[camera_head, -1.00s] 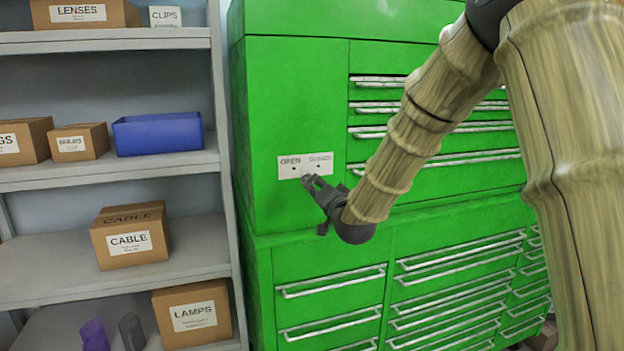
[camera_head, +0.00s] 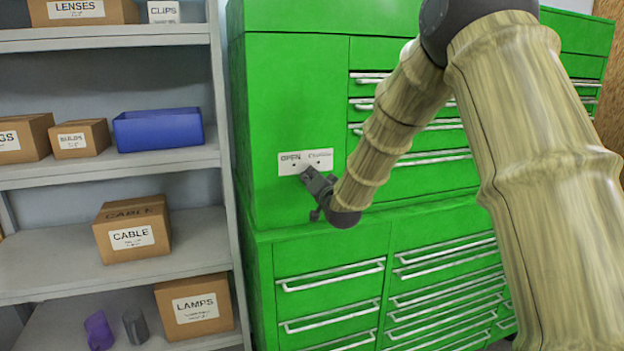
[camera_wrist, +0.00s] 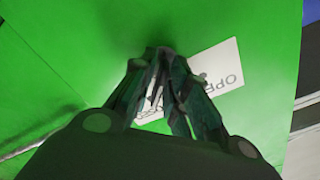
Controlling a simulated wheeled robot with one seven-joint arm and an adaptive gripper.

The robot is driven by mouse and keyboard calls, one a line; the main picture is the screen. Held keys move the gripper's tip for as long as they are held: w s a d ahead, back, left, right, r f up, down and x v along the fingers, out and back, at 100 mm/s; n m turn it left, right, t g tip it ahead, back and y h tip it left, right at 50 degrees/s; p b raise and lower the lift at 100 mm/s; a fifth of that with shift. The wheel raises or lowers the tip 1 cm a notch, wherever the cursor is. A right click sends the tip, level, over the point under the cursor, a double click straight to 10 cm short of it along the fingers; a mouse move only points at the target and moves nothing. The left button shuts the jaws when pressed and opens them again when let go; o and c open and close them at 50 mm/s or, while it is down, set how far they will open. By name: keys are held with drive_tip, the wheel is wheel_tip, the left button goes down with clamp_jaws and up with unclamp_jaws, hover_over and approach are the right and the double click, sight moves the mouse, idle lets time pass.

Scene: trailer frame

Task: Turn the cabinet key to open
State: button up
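My gripper (camera_head: 307,173) is at the plate's lower edge, between the two dots. In the wrist view the plate (camera_wrist: 222,70) lies behind and right of my gripper (camera_wrist: 158,55), partly covered by it. The fingers converge and their tips are together close to the cabinet face. I cannot make out the key; the fingers hide whatever is between or behind them.
A grey shelf (camera_head: 190,262) stands left of the cabinet, with cardboard boxes, including the CABLE box (camera_head: 131,229) and LAMPS box (camera_head: 195,307), and a blue bin (camera_head: 158,130). Drawer handles (camera_head: 330,276) stick out below and right of the plate.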

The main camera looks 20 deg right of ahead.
clamp_jaws()
drive_tip(key=shift+f+n+b, duration=0.1)
drive_tip(key=shift+n+b, duration=0.2)
drive_tip(key=shift+b, duration=0.2)
drive_tip(key=shift+a+f+n+b, duration=0.1)
drive_tip(key=shift+n+b, duration=0.9)
drive_tip(key=shift+b, duration=0.2)
drive_tip(key=n+b, duration=0.6)
drive_tip(key=shift+a, duration=0.2)
drive_tip(key=n+b, duration=0.4)
drive_tip(key=n, duration=0.1)
drive_tip(key=shift+a+n+b, duration=0.15)
drive_tip(key=shift+n+b, duration=0.15)
drive_tip(key=shift+b, duration=0.05)
drive_tip(key=shift+n+b, duration=1.3)
drive_tip(key=shift+n, duration=0.5)
